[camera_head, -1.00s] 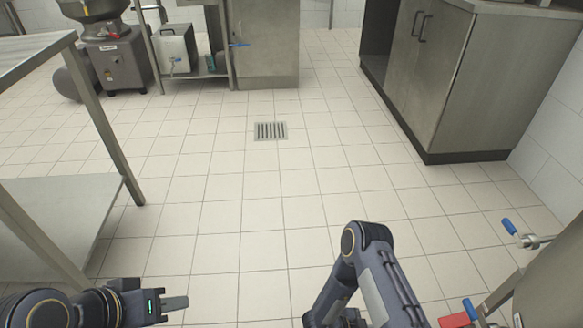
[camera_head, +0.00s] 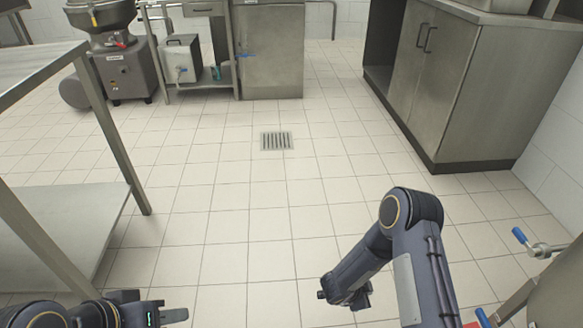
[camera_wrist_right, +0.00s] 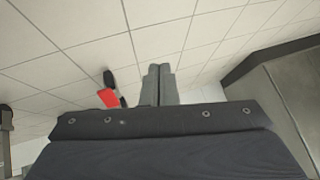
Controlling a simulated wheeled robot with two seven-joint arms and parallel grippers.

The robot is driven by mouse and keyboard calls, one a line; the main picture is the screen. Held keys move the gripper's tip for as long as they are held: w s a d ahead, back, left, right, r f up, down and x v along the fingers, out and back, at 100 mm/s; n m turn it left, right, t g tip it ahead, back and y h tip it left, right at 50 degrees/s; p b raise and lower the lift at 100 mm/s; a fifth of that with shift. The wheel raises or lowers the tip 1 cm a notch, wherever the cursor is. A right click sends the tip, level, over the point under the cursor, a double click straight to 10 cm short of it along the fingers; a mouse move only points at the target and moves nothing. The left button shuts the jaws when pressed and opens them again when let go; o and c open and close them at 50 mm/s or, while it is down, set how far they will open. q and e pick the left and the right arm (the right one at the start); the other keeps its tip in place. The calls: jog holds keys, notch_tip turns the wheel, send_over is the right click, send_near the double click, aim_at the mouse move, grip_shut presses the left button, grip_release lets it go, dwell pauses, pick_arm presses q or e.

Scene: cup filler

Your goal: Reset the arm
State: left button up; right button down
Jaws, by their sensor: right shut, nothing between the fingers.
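My right arm (camera_head: 415,240) is bent in the lower right of the head view, over the tiled floor. My right gripper (camera_wrist_right: 158,84) shows in the right wrist view with its two grey fingers together and nothing between them. My left gripper (camera_head: 172,315) is at the bottom left edge of the head view, seen side-on and partly cut off. Its finger gap cannot be made out, and no object shows at its tip.
A steel table (camera_head: 75,210) stands at the left. A steel cabinet (camera_head: 450,90) stands at the right. Blue-handled valves (camera_head: 520,236) on a steel vessel are close at the lower right. The tiled floor around the drain (camera_head: 277,140) is clear.

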jog(key=w+a+r+n+t+y, duration=0.1)
jog(key=w+r+t+y, duration=0.2)
jog(key=r, duration=0.6)
jog(key=w+a+r+n+t+y, duration=0.1)
jog(key=w+r+n+y, duration=0.15)
jog(key=w+r, duration=0.45)
jog(key=s+a+r+n+y, duration=0.1)
jog(key=s+r, duration=0.1)
jog(key=r, duration=0.3)
jog(key=s+r+n+t+y, duration=0.1)
jog(key=s+r+y, duration=0.15)
jog(key=r, duration=0.25)
jog(key=s+a+r+n+y, duration=0.1)
jog(key=s+r, duration=0.1)
jog(key=r, duration=0.4)
jog(key=s+r+n+y, duration=0.2)
jog(key=s+r+n, duration=0.4)
jog(key=s, duration=0.5)
jog(key=s+d+n+g+h, duration=0.1)
jog(key=s+d+n+g, duration=0.15)
jog(key=s, duration=1.25)
notch_tip(320, 180, up, 36)
jog(key=s+p, duration=0.1)
jog(key=p, duration=3.5)
jog(key=shift+a+g, duration=0.35)
jog(key=shift+s, duration=0.1)
